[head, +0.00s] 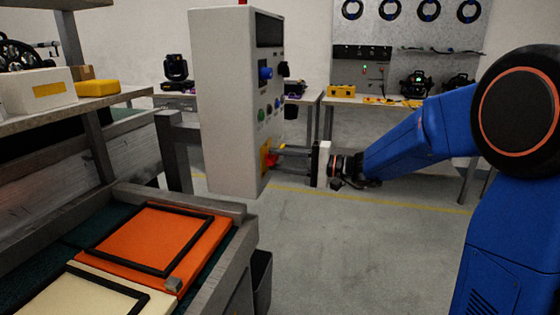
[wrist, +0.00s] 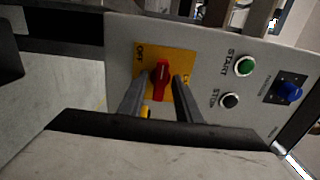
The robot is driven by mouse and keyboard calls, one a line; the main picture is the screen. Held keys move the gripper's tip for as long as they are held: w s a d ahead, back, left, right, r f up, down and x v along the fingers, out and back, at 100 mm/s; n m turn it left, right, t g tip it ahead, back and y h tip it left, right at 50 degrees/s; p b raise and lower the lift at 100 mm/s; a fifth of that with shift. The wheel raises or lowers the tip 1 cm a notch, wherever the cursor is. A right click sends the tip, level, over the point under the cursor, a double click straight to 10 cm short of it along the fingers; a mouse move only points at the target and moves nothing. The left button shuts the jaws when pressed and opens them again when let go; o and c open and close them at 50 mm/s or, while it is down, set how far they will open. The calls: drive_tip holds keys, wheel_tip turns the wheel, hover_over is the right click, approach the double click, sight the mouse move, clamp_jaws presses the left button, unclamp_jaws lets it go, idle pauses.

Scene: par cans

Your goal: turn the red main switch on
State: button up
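The red main switch (wrist: 161,78) is a red handle on a yellow plate (wrist: 184,64) on a grey panel. In the wrist view the handle runs roughly up and down. An OFF label shows to its left, and a label at its right is partly hidden by a finger. My gripper (wrist: 158,90) is open, with one finger on each side of the handle and a gap showing on both sides. In the head view my gripper (head: 278,154) reaches the low front of the control box (head: 225,100) from the right. Part of the red handle (head: 271,158) shows at its tips.
A green START button (wrist: 244,66), a dark STOP button (wrist: 229,101) and a blue knob (wrist: 290,91) sit right of the switch in the wrist view. A bench with an orange board (head: 150,240) stands at front left in the head view. The floor below my arm is clear.

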clamp_jaws()
drive_tip(key=shift+m, duration=0.4)
drive_tip(key=m, duration=0.6)
drive_tip(key=shift+m, duration=0.3)
drive_tip(key=m, duration=1)
drive_tip(key=shift+f, duration=0.1)
drive_tip(key=shift+m, duration=0.4)
